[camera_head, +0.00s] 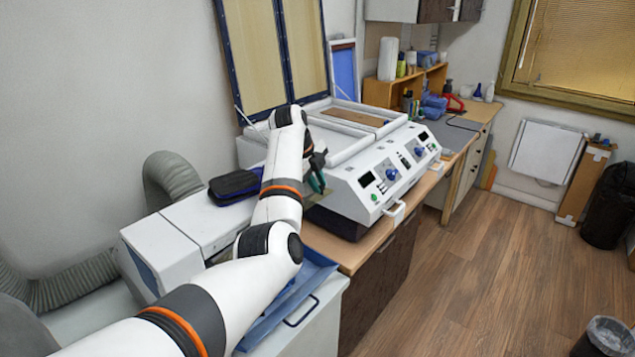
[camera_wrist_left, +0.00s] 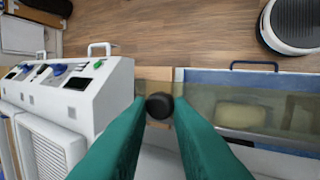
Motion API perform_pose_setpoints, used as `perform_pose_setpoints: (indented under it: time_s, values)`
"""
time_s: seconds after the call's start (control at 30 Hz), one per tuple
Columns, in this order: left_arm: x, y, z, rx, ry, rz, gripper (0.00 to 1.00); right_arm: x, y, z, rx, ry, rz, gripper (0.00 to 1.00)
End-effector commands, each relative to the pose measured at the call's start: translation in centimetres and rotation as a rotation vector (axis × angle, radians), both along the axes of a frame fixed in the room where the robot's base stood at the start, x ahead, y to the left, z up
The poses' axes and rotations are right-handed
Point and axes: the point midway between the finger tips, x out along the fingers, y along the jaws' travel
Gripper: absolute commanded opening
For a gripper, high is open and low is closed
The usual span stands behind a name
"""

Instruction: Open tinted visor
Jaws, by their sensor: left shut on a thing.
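A greenish see-through panel (camera_wrist_left: 275,112), which looks like the tinted visor, lies to the right of the knob. A pale, blurred shape shows through it. Whether the knob joins the panel cannot be made out. My right gripper is in neither view.
A white forming machine (camera_head: 345,190) with a control panel stands beyond my arm, its framed lid (camera_head: 285,50) raised. A blue tray (camera_head: 312,275) with a dark handle is below my arm. A black pouch (camera_head: 235,187) lies on the white unit (camera_head: 165,245) at left.

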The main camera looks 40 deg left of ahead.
Motion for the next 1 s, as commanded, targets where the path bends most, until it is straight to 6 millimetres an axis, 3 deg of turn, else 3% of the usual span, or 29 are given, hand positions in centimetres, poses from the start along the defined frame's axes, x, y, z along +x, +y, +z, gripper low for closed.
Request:
perform_pose_setpoints:
  time_s: [0.33, 0.37, 0.4, 0.77, 1.0]
  values:
    - [-0.1, -0.3, -0.6, -0.008, 0.014, -0.006, 0.00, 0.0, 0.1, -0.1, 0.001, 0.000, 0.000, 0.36]
    - [-0.1, -0.3, -0.6, -0.008, 0.014, -0.006, 0.21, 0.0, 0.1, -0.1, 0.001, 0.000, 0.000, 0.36]
    - [-0.1, -0.3, -0.6, -0.007, 0.014, -0.006, 0.27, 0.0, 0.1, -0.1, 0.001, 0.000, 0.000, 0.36]
    - [-0.1, 0.0, 0.0, -0.002, 0.004, -0.002, 0.27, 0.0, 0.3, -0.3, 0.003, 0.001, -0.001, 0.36]
    - [-1.5, 0.7, 3.4, -0.001, 0.000, -0.001, 0.27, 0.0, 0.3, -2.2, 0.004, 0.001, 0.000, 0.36]
